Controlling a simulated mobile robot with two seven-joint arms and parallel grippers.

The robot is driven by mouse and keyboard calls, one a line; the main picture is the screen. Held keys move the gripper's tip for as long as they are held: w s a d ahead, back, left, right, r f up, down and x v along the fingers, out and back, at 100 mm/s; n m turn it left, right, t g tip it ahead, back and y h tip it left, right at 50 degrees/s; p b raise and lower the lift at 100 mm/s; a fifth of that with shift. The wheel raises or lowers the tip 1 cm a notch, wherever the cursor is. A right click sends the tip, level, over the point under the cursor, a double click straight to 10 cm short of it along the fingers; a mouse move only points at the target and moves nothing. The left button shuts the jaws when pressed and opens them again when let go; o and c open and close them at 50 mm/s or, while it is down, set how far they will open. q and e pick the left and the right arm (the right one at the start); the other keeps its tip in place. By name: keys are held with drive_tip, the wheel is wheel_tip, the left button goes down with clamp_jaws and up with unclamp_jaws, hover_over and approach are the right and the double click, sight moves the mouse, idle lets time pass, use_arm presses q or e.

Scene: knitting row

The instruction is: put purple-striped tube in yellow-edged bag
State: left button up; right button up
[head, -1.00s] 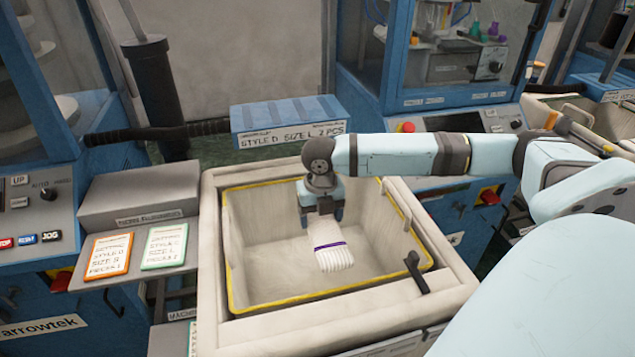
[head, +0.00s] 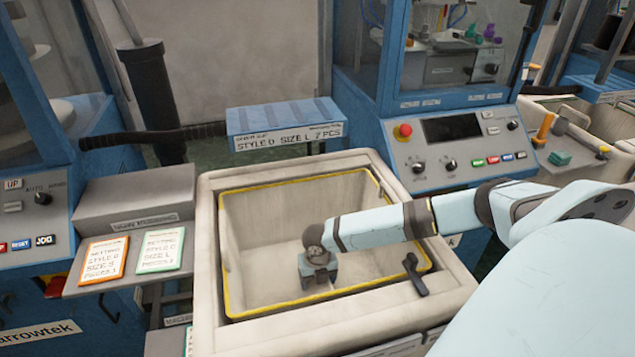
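The yellow-edged bag (head: 228,275) is a pale, open bin liner with a yellow rim, set in a cream frame. My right gripper (head: 320,282) is inside the bag, low over its floor and pointing down. Its fingertips are hidden beneath its own body, so I cannot tell if it is open or shut. The purple-striped tube does not show now; it may be hidden under the gripper. My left gripper is not in view.
Two cards, one orange-edged (head: 104,259) and one green-edged (head: 160,249), lie on a shelf left of the bag. A blue sign box (head: 283,123) stands behind it. A black handle (head: 415,274) sits on the right rim. Machines flank the bag.

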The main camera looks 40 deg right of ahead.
sight(317, 287)
drive_tip(key=shift+f, duration=1.9)
drive_tip(key=shift+f, duration=0.1)
drive_tip(key=o, duration=0.9)
wheel_tip(317, 287, up, 12)
drive_tip(key=shift+r, duration=0.1)
